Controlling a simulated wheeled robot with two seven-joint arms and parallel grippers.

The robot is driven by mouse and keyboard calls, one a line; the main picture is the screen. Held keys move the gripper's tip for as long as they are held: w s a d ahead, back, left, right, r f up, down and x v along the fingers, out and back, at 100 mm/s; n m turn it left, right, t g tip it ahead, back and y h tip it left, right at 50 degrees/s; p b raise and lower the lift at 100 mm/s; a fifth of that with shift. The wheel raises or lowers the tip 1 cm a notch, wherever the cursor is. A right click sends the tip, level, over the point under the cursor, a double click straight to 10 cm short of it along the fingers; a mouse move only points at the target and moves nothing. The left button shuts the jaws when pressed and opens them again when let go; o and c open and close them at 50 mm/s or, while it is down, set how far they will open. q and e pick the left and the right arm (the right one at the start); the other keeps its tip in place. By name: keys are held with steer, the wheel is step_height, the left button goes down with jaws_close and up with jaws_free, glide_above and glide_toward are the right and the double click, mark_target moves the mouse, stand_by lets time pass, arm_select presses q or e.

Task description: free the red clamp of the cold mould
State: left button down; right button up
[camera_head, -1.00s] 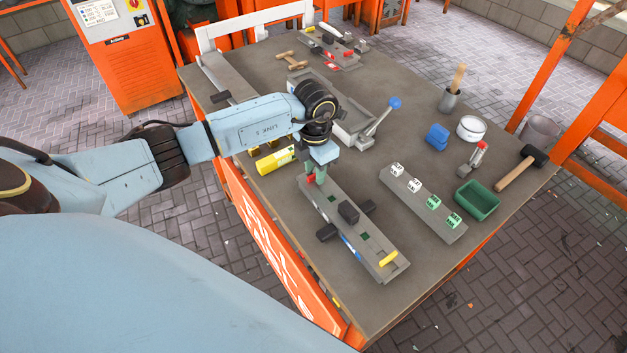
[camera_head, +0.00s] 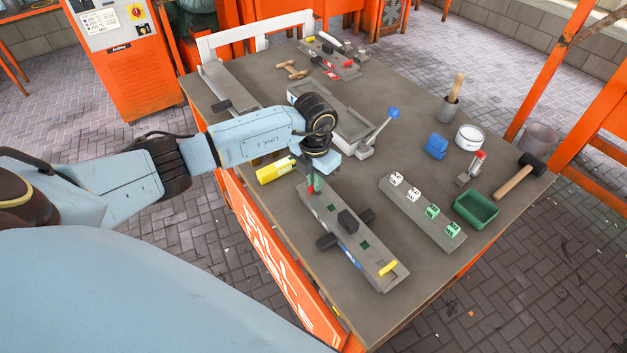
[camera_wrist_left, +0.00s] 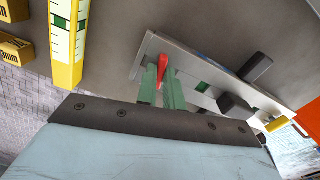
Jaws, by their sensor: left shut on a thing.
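The long grey mould (camera_head: 328,217) with a blue label lies near the table's left edge. Its red clamp (camera_head: 310,189) is at the far end, mostly covered by my left gripper (camera_head: 315,184) in the head view. In the left wrist view the red clamp (camera_wrist_left: 165,66) stands up between the green fingers of my left gripper (camera_wrist_left: 160,88), which is shut on it. A yellow clamp (camera_head: 388,267) is at the mould's near end. My right gripper is in neither view.
A yellow block (camera_head: 275,170) lies just left of the gripper. A grey strip with marked cubes (camera_head: 414,205), a green tray (camera_head: 476,209), a mallet (camera_head: 518,179) and a blue-knobbed lever (camera_head: 393,113) are to the right.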

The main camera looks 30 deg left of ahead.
arm_select(q)
steer(key=shift+n+p, duration=0.3)
steer(key=shift+n, duration=0.8)
steer(key=n+p, duration=0.1)
steer(key=n, duration=0.1)
steer(key=shift+r+n, duration=0.1)
steer(key=shift+n, duration=0.2)
steer(key=shift+n+p, duration=0.6)
steer(key=shift+n, duration=0.5)
